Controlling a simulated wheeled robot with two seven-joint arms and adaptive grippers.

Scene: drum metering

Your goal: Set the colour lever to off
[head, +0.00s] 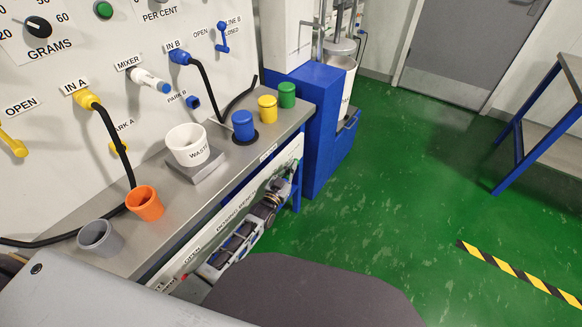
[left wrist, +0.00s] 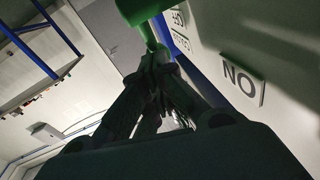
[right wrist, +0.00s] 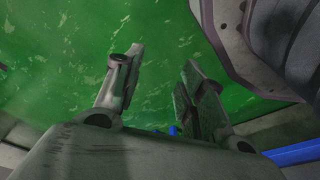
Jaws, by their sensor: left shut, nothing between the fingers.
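The colour lever is the green handle (left wrist: 138,12) at the top of the left wrist view. Its arm reaches down towards my left fingertips. An OFF label (left wrist: 179,18) is near it and an ON label (left wrist: 242,80) lies to the right, both turned over in the picture. My left gripper (left wrist: 158,60) is shut and empty, with its tips at the lever; I cannot tell whether they touch. In the head view my left gripper (head: 288,170) is at the front panel below the shelf, and the lever is not clear there. My right gripper (right wrist: 160,62) is open and empty above the green floor.
The grey shelf (head: 70,208) above carries a white WASTE cup (head: 189,146), an orange cup (head: 145,203), a grey cup (head: 99,238) and blue, yellow and green pieces. A blue cabinet (head: 325,125) stands just beyond. The floor (head: 400,220) to the right is clear.

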